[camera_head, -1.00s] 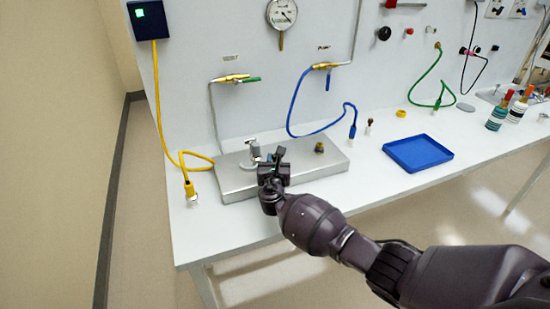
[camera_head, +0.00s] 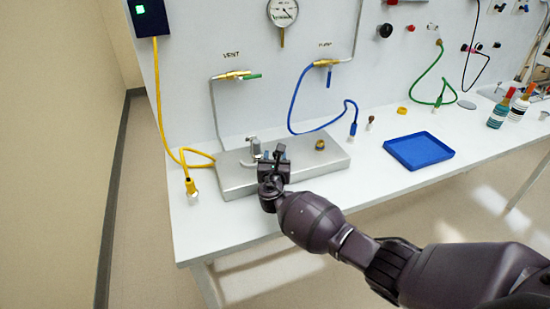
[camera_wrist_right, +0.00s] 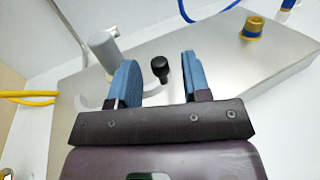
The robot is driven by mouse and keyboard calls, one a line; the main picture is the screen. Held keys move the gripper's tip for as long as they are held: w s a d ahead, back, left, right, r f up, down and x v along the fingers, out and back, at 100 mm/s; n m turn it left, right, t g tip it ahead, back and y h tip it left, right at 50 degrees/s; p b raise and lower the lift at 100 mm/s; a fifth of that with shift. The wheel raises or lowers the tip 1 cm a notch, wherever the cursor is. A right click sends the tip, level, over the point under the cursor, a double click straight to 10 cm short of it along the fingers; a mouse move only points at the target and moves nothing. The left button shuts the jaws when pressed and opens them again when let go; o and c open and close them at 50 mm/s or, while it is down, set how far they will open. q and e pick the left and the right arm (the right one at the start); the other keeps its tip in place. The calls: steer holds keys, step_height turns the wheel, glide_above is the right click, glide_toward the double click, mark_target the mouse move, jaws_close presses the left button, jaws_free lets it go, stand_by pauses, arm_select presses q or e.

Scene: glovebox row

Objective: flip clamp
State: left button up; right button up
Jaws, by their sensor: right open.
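The clamp shows in the right wrist view as a pale curved band with a black knob (camera_wrist_right: 160,68), beside a grey elbow fitting (camera_wrist_right: 104,48). The fitting (camera_head: 254,147) stands on a metal box (camera_head: 236,182) in the head view. My right gripper (camera_head: 273,155) is over the front of the box, just right of the fitting. Its blue fingers (camera_wrist_right: 160,78) are apart, with the black knob in the gap between them in the wrist view. I cannot tell whether they touch it. Part of the clamp is hidden behind the left finger. My left gripper is out of view.
A brass port (camera_head: 320,145) sits on the box to the right. A blue hose (camera_head: 293,105) and a yellow cable (camera_head: 160,95) hang close by. A blue tray (camera_head: 418,150) lies further right. The white bench (camera_head: 225,225) is clear in front of the box.

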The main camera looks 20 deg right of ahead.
steer(key=v, duration=1)
steer(key=shift+s+a+p, duration=0.15)
steer(key=shift+s+p, duration=0.2)
stand_by(0.4)
steer(key=s+a+f+m+g+y, duration=0.1)
steer(key=s+a+m+y, duration=0.2)
steer(key=m, duration=0.7)
steer(key=s+m+g+y, duration=0.1)
steer(key=s+m+y, duration=0.3)
steer(key=m, duration=0.6)
steer(key=s+d+f+m+g, duration=0.1)
steer(key=s+d+f+m, duration=0.2)
steer(key=s, duration=0.5)
steer(key=s+d+f+m+g, duration=0.1)
steer(key=s+d+f+m, duration=0.3)
steer(key=s, duration=0.4)
steer(key=s+d+f+m+g, duration=0.1)
steer(key=s+d+f+m, duration=0.2)
steer(key=s, duration=0.5)
steer(key=shift+d+f+m+h, duration=0.4)
steer(key=shift+d+f, duration=0.2)
steer(key=shift+d, duration=0.05)
